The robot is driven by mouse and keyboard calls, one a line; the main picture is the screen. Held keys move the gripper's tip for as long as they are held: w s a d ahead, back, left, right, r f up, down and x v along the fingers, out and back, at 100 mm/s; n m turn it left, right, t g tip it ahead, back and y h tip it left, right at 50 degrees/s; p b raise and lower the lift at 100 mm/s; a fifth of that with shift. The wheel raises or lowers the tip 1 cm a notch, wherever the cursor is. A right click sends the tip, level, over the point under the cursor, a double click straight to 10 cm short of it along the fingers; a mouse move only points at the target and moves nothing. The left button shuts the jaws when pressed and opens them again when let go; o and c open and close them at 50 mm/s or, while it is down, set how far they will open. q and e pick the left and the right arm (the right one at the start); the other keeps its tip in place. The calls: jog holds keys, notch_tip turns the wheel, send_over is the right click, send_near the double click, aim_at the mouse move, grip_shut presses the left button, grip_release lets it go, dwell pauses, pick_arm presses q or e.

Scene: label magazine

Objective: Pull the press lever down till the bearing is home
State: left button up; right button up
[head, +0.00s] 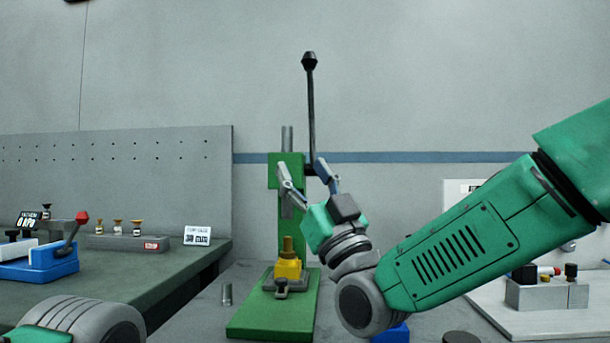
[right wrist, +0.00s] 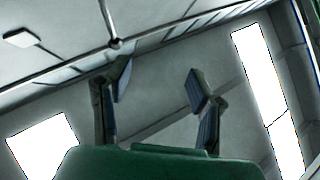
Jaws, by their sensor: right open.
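The green press (head: 272,318) stands on the table in the middle of the head view. Its black lever (head: 311,110) stands nearly upright, with a dark knob (head: 309,57) at its top end. A yellow block (head: 288,269) with a brass-coloured piece (head: 287,245) on top sits on the press base below the ram; I cannot tell which part is the bearing. My right gripper (head: 303,171) is open, fingers up, in front of the press head and below the knob. In the right wrist view the open jaws (right wrist: 159,85) are empty, and a rod with a rounded end (right wrist: 114,43), seemingly the lever, shows beyond them. My left gripper is out of view.
A bench at the left carries a blue fixture (head: 40,268) with a red-knobbed handle and a grey block (head: 128,243) with brass pieces. A small metal cylinder (head: 227,294) stands left of the press. A grey block (head: 546,293) lies on a white board at the right.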

jog(key=v, duration=1.2)
jog(key=shift+w+f, duration=0.1)
jog(key=shift+f, duration=0.05)
